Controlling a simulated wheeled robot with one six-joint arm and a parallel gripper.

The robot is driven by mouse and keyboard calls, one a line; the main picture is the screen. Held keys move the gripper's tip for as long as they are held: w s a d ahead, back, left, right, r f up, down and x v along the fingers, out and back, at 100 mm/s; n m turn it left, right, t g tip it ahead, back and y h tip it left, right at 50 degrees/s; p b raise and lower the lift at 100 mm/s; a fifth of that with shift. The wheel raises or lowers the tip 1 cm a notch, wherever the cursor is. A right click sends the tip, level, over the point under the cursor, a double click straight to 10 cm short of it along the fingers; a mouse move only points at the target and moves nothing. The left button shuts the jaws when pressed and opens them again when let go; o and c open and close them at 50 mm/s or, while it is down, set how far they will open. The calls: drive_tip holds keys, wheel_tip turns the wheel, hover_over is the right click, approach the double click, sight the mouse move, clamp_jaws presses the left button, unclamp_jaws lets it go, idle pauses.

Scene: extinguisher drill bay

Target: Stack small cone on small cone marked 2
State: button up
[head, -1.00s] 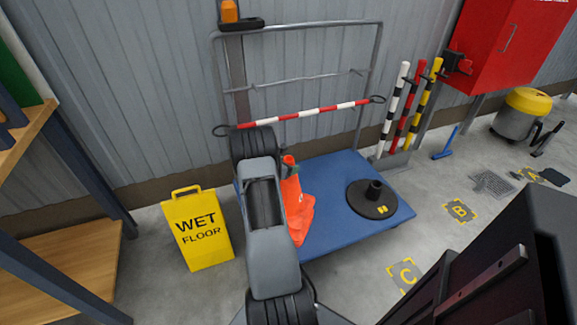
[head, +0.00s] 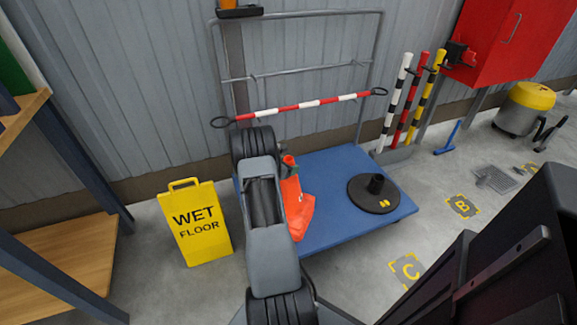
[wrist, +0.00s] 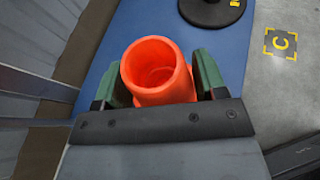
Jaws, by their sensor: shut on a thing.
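An orange cone (head: 297,207) with a hollow top shows beside my forearm in the head view, over the left part of the blue platform. In the wrist view the cone's round open top (wrist: 157,68) sits between the two green jaws of my gripper (wrist: 158,82), one on each side. My gripper is shut on this cone near its top. My arm hides part of the cone in the head view, and I cannot tell whether its base touches the platform or another cone. No cone with a readable 2 shows.
The blue platform (head: 340,225) carries a black round base (head: 360,198) with a short post at right. A yellow wet floor sign (head: 197,222) stands left of my arm. A red-white bar (head: 310,104) spans the platform's rail. Striped poles (head: 408,100) stand behind right.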

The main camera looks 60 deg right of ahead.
drive_tip(key=shift+f+b, duration=0.85)
drive_tip(key=shift+f, duration=0.25)
drive_tip(key=o, duration=1.6)
drive_tip(key=shift+p+v, duration=1.65)
drive_tip(key=shift+v, duration=5.3)
drive_tip(key=shift+r, duration=0.1)
